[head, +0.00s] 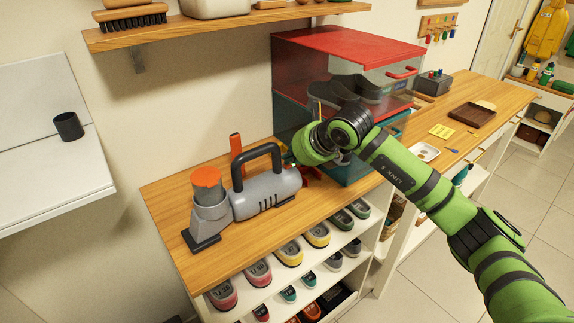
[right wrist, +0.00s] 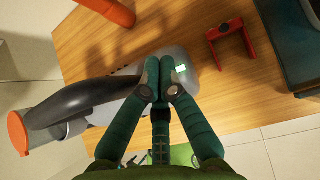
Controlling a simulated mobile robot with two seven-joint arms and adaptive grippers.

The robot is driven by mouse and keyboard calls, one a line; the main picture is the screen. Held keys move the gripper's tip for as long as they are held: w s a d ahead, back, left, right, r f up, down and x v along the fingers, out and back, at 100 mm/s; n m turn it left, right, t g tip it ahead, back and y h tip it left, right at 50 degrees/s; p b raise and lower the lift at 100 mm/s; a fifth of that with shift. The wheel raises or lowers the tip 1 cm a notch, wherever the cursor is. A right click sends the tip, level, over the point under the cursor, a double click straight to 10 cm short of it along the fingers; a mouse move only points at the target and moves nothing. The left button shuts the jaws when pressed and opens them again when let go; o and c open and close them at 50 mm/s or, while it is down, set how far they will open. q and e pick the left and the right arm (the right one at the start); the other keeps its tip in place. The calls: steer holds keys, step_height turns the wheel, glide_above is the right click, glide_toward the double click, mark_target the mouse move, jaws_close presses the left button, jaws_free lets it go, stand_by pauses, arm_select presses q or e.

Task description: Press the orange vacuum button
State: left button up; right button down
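A grey handheld vacuum (head: 265,192) with a dark arched handle and an orange front cap (head: 206,177) lies on the wooden counter. It also shows in the right wrist view, with its dark handle (right wrist: 95,98) at left. My right gripper (head: 294,162) is over the rear end of the vacuum. In the right wrist view its two fingertips (right wrist: 164,66) are together with nothing between them, over the grey body beside a small pale light (right wrist: 181,68). I cannot tell whether they touch it. No orange button shows; the fingers cover part of the rear. My left gripper is out of view.
An orange upright piece (head: 237,153) stands behind the vacuum. A red bracket (right wrist: 232,44) lies on the counter (head: 165,202) near its rear. A red-topped clear case (head: 340,46) holding dark shoes stands close behind my right gripper. Shoes fill the shelves below.

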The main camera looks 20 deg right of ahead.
mark_target(291, 166)
steer(key=shift+f, duration=0.15)
stand_by(0.4)
steer(key=shift+r, duration=0.6)
steer(key=shift+r+p, duration=1.6)
steer(key=shift+r, duration=1.4)
